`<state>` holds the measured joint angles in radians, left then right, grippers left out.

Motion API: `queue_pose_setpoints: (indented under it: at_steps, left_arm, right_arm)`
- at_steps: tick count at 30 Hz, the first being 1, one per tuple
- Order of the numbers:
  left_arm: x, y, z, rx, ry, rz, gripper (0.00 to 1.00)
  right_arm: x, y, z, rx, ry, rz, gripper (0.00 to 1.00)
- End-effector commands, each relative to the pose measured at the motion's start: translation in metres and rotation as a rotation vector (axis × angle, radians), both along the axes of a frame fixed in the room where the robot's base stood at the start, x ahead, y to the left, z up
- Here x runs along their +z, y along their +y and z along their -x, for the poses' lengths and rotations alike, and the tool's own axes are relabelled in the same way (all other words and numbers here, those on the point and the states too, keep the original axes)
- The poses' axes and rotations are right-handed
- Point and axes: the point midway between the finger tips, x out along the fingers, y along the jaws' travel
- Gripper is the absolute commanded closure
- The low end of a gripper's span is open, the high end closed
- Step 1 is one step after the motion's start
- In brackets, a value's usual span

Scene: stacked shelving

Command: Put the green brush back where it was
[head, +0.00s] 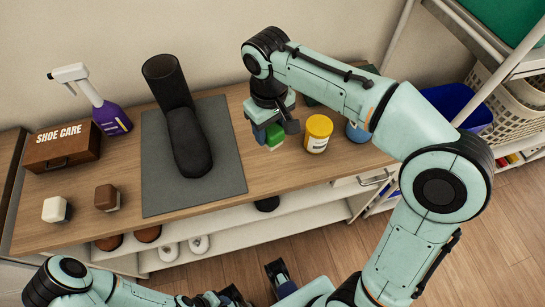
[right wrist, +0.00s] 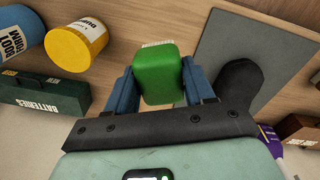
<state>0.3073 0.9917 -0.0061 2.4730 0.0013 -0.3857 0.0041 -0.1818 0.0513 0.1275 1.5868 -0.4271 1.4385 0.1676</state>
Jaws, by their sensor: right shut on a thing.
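The green brush (head: 274,134) is between the fingers of my right gripper (head: 268,135), over the bench top to the right of the grey mat. In the right wrist view the green brush (right wrist: 158,78) fills the gap between the blue fingers (right wrist: 158,85), its pale bristles pointing away from the palm. I cannot tell whether the bristles touch the wood. My left gripper (head: 255,284) is low at the bottom edge, partly cut off, its blue fingers apart and nothing seen between them. A brown brush (head: 106,197) and a white one (head: 55,209) stand at the bench's left.
A yellow tin (head: 317,133) and a blue tin (head: 357,132) stand right of the brush. A shoe care box (head: 62,148) and purple spray bottle (head: 110,118) are at left. A green batteries box (right wrist: 45,92) is near.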

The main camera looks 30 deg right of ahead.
Motion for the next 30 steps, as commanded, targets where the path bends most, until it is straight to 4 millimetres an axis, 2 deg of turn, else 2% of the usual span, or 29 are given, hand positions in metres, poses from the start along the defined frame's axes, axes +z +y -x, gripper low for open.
queue_pose_setpoints:
  at_steps: [1,6,14,19,23,30]
  left_arm:
    - [-0.005,0.0,0.001,0.0,0.0,0.0,0.57]
    - [-0.011,0.0,-0.001,0.002,-0.009,-0.001,0.57]
    - [-0.014,0.0,-0.003,0.003,-0.017,-0.002,0.57]
    - [-0.018,0.0,-0.005,0.005,-0.024,-0.004,0.57]
    - [-0.019,0.0,-0.006,0.006,-0.028,-0.004,0.57]
    - [-0.019,0.0,-0.006,0.006,-0.028,-0.004,0.57]
  right_arm:
    - [-0.017,0.0,0.001,0.0,0.005,0.002,0.85]
    - [-0.056,0.0,0.0,0.001,0.003,0.001,0.85]
    - [-0.08,0.0,0.0,0.0,0.001,0.001,0.85]
    - [-0.107,0.0,0.0,0.001,0.003,0.0,0.85]
    - [-0.116,0.0,0.0,0.001,0.0,0.0,0.85]
    - [-0.116,0.0,0.0,0.0,-0.001,0.0,0.85]
